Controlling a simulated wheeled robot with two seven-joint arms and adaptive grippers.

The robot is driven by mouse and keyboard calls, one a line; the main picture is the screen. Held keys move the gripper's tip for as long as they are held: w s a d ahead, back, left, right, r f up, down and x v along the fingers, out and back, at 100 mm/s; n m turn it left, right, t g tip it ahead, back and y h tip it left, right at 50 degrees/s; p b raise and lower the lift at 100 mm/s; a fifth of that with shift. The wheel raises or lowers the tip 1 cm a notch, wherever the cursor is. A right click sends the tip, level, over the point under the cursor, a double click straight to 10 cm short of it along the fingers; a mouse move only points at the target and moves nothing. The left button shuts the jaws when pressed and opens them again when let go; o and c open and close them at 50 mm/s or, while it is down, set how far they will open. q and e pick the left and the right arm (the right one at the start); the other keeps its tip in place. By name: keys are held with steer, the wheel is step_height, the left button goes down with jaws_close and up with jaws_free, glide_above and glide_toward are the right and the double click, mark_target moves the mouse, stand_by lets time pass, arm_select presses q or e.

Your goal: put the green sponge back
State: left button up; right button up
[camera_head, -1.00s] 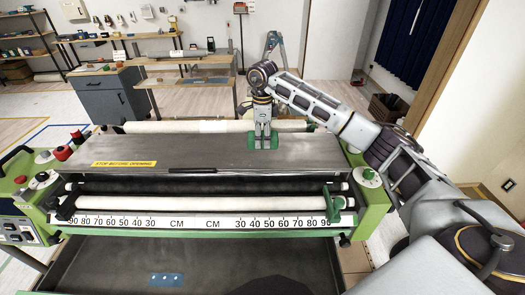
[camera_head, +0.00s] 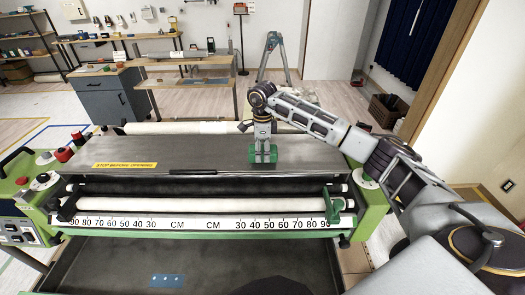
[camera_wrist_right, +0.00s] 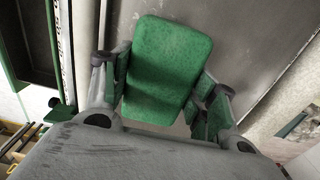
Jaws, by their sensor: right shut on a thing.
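The green sponge (camera_head: 263,160) is between the fingers of my right gripper (camera_head: 263,154), over the right part of the machine's grey metal cover. In the right wrist view the sponge (camera_wrist_right: 167,66) shows as a rounded green block, with a finger of the right gripper (camera_wrist_right: 160,98) on each side of it. The right gripper is shut on the sponge. The sponge is at or just above the cover; I cannot tell whether it touches. My left gripper is not in view.
The wallpaper paster's cover (camera_head: 200,152) is flat and mostly clear, with a yellow warning label (camera_head: 124,165) at its left. White rollers (camera_head: 190,203) and a centimetre scale (camera_head: 195,224) run along the front. A grey cabinet (camera_head: 106,101) and a workbench stand behind.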

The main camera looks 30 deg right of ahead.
steer(key=shift+f, duration=0.35)
steer(key=o, duration=0.8)
steer(key=shift+c, duration=0.2)
steer(key=shift+o, duration=1.3)
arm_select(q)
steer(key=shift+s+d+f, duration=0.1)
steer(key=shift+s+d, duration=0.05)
arm_select(e)
steer(key=shift+o, duration=0.2)
